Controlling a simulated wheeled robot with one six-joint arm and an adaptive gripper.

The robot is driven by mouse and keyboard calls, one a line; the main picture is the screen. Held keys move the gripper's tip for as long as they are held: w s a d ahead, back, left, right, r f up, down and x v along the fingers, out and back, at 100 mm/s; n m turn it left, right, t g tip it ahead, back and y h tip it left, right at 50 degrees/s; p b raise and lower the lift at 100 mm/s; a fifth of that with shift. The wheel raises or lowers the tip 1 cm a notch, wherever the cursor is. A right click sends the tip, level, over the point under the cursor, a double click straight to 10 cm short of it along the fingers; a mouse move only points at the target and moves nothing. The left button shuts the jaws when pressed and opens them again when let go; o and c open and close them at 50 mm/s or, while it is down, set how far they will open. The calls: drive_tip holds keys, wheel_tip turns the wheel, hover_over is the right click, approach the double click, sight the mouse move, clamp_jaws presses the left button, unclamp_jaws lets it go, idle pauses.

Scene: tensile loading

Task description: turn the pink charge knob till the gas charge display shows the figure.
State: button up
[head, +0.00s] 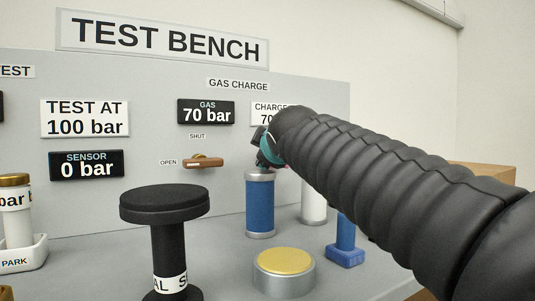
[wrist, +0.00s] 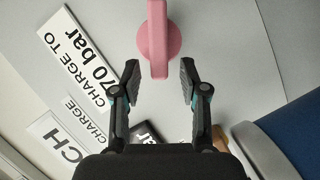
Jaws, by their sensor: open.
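The pink charge knob (wrist: 158,40) shows in the wrist view at top centre, a round disc with a raised bar across it. My gripper (wrist: 160,80) is open, its two fingertips on either side of the bar's near end, with a gap on each side. In the head view my gripper (head: 263,148) is mostly hidden behind my arm, and the knob cannot be made out. The gas display (head: 206,112) reads 70 bar. The charge sign (head: 268,113) is partly covered; in the wrist view the sign (wrist: 78,58) reads CHARGE TO 70 bar.
A brown lever (head: 203,162) lies level between SHUT and OPEN labels. A blue cylinder (head: 260,205) and a white one (head: 314,206) stand below my gripper. A black round-topped post (head: 165,205) and a yellow-topped button (head: 284,265) stand in front. The sensor display (head: 87,164) reads 0 bar.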

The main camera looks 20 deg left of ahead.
drive_tip(key=v, duration=1.1)
drive_tip(key=shift+s, duration=0.1)
